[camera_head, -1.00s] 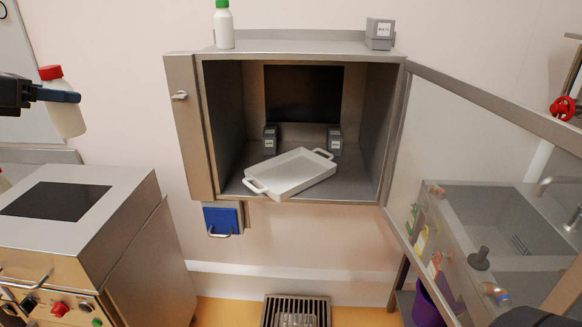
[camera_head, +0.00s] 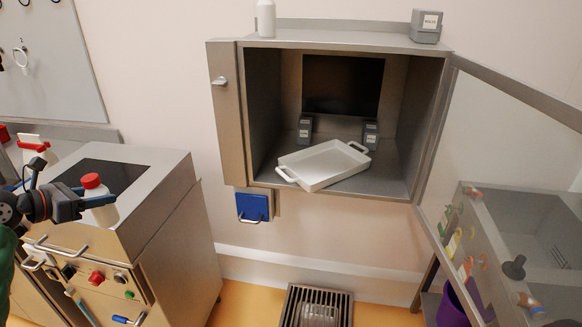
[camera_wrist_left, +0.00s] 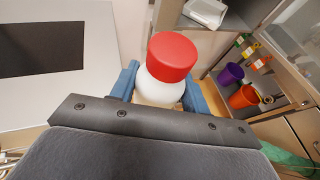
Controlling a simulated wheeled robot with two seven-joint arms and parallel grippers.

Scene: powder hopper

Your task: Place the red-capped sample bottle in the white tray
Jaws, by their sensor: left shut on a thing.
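The red-capped sample bottle (camera_head: 93,190) is white with a red cap and is held upright with a slight tilt. My left gripper (camera_head: 98,201) is shut on it, at the left, in front of the steel cabinet with the dark top panel. In the left wrist view the bottle (camera_wrist_left: 165,72) sits between the two blue fingers (camera_wrist_left: 160,90). The white tray (camera_head: 318,178) lies skewed on the floor of the open steel hopper box, right of and farther off than the bottle; it looks empty. My right gripper is not in view.
The glass door (camera_head: 510,160) of the box (camera_head: 228,125) stands open at the right. Grey labelled blocks (camera_head: 305,128) stand behind the tray, and another block (camera_head: 426,25) and a white bottle (camera_head: 266,20) stand on top. A steel cabinet (camera_head: 150,220) is at the left.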

